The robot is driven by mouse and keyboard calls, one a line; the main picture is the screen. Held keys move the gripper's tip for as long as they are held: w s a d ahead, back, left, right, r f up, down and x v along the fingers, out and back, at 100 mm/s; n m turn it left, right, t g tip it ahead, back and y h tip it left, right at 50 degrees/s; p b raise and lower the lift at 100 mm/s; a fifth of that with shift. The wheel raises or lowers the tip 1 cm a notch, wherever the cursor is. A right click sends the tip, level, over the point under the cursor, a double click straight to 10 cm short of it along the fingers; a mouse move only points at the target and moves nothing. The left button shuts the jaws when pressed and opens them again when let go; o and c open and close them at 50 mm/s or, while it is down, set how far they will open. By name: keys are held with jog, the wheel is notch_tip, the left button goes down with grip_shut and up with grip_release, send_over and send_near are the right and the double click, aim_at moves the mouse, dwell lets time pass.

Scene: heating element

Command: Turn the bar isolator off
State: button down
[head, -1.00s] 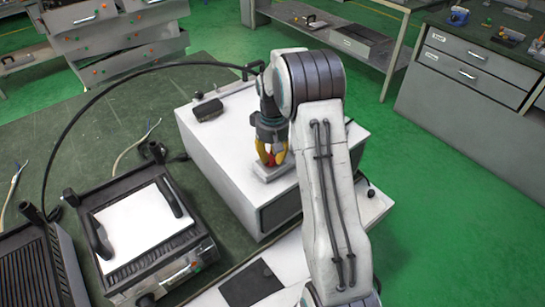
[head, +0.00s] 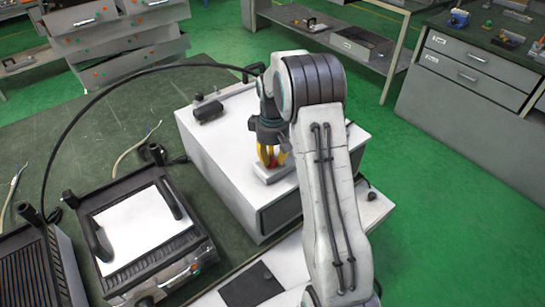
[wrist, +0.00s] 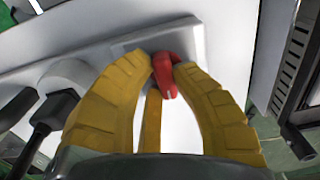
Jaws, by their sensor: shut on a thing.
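The bar isolator has a pale grey base plate (head: 272,175) on top of a white box (head: 215,140). In the wrist view its red handle (wrist: 165,75) stands out from the grey plate (wrist: 192,35). My gripper (head: 271,160) points down at the plate from above. Its yellow fingers (wrist: 163,72) are closed around the red handle, with the tips on either side of it. The handle's far end shows between the tips. In the head view the fingers largely hide the handle.
A black cable (head: 100,88) arches over the green bench to the box top. A dark block (head: 208,110) sits on the box left of my gripper. A contact grill (head: 145,225) stands in front on the left. Green floor lies open to the right.

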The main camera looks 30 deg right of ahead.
aim_at(272, 156)
jog(key=c, duration=1)
grip_release()
notch_tip(272, 156, up, 12)
dwell(0.4)
